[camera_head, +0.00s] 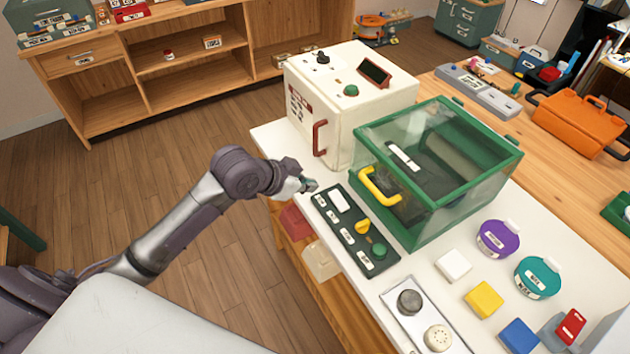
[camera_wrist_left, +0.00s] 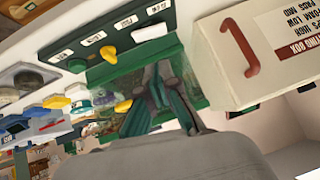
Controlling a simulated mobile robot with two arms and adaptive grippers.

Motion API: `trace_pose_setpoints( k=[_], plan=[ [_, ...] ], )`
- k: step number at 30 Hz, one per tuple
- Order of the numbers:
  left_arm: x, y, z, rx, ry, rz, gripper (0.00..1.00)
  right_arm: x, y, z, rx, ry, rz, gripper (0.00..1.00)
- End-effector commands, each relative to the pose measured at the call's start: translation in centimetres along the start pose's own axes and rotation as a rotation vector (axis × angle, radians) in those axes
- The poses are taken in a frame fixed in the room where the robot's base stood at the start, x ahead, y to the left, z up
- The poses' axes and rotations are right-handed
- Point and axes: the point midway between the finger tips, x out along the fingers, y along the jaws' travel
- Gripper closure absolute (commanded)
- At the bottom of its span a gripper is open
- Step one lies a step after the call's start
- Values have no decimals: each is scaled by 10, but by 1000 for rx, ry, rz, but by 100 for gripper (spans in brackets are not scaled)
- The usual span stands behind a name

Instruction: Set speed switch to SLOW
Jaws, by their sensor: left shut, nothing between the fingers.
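A dark green control panel (camera_head: 329,217) lies on the white tabletop. It carries a white rocker switch (camera_head: 339,201), a yellow knob (camera_head: 362,226) and a green button (camera_head: 379,250), with white labels too small to read. In the left wrist view, the white rocker switch (camera_wrist_left: 150,33) and yellow knob (camera_wrist_left: 109,54) also show. My left gripper (camera_head: 312,186) is shut and empty, just beyond the panel's far left corner, near the white switch but seemingly apart from it. Its fingers also show in the left wrist view (camera_wrist_left: 156,92). My right gripper is not in view.
A green-framed clear box (camera_head: 440,215) with a yellow handle (camera_head: 380,186) stands right of the panel. A white testing box (camera_head: 345,95) with a red handle (camera_head: 319,138) stands behind. Colored blocks and round containers lie at the front right. The floor left of the table is clear.

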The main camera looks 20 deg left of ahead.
Motion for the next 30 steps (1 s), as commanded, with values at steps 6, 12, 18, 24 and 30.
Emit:
trace_pose_setpoints(
  k=[6,12,18,24,30],
  plan=[
    [-11,1,-13,34,14,11,100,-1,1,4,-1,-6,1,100],
    [-10,1,-12,32,15,10,100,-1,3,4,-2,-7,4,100],
    [2,1,-13,27,14,11,100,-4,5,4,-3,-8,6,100],
    [40,2,-15,26,14,12,100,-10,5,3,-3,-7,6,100],
    [83,2,-15,26,15,11,100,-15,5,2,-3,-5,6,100]
  ],
)
